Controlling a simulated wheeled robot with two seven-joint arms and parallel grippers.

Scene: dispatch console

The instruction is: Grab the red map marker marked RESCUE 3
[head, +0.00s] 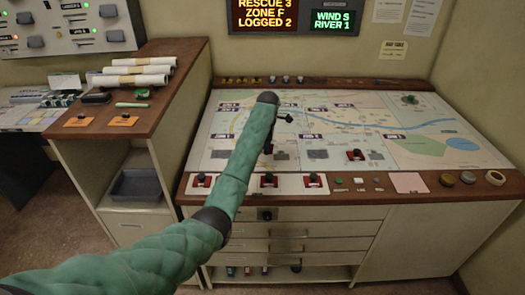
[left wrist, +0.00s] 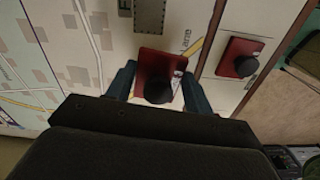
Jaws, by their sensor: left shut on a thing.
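My left arm reaches over the map table, and my left gripper (left wrist: 159,88) is shut on a red map marker (left wrist: 152,62) with a round black knob. Its two fingers stand on either side of the marker. A small pale label shows on it, too small to read. I cannot tell whether it touches the map. In the head view my arm largely hides this gripper. Another red marker (left wrist: 240,58) sits on the pale front strip. The head view shows red markers on that strip at left (head: 201,181), middle (head: 269,181) and right (head: 314,181), and one on the map (head: 356,154).
The map (head: 430,125) covers the table. A wooden-topped cabinet (head: 185,60) with rolled papers stands at left. A sign (head: 265,14) reads RESCUE 3, ZONE F, LOGGED 2.

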